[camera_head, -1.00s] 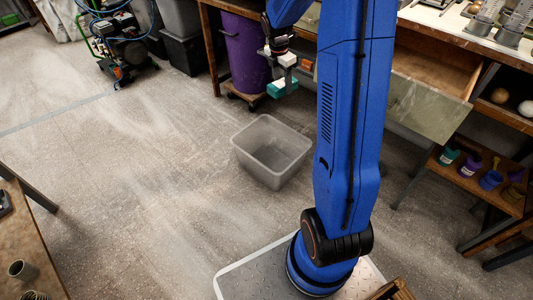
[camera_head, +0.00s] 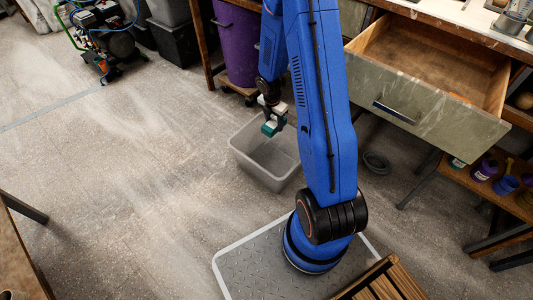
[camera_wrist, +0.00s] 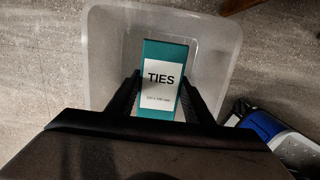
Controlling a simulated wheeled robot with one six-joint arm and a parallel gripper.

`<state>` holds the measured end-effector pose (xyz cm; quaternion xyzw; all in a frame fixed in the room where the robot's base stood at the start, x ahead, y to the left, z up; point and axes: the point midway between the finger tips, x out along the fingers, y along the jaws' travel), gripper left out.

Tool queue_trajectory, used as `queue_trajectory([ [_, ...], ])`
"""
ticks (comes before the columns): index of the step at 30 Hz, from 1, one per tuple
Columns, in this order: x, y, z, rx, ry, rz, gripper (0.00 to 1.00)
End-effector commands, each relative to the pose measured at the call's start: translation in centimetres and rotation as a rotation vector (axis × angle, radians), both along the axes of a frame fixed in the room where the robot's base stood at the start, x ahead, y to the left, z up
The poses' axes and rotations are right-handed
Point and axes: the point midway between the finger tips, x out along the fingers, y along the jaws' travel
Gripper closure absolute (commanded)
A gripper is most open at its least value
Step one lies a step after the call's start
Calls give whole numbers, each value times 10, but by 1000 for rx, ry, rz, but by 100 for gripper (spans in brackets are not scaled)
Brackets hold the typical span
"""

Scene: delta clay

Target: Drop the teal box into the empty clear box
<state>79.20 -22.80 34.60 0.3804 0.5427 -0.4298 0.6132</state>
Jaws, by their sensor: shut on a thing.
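The teal box (camera_head: 270,128) has a white label reading "TIES", which shows in the wrist view (camera_wrist: 160,80). My gripper (camera_head: 272,115) is shut on it, with one black finger on each side of the box in the wrist view (camera_wrist: 160,97). The clear box (camera_head: 244,164) is an open, translucent bin standing on the floor. In the wrist view, the teal box lies over the bin's opening, with the bin's walls (camera_wrist: 103,60) around it. I see nothing in the visible part of the bin. The exact height of the teal box above the rim is hard to tell.
A purple bin (camera_head: 238,45) on a wheeled base stands behind the clear box. An open wooden drawer (camera_head: 430,50) juts out at the right. A shelf with small pots (camera_head: 485,168) is at the far right.

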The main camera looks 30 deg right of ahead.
Motion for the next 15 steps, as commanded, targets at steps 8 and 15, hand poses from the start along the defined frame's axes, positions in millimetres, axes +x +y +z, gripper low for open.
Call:
queue_trajectory([
  [8, 0, 0, -30, 1, 1, 1, 79],
  [15, 0, 0, -46, 1, 0, 1, 79],
])
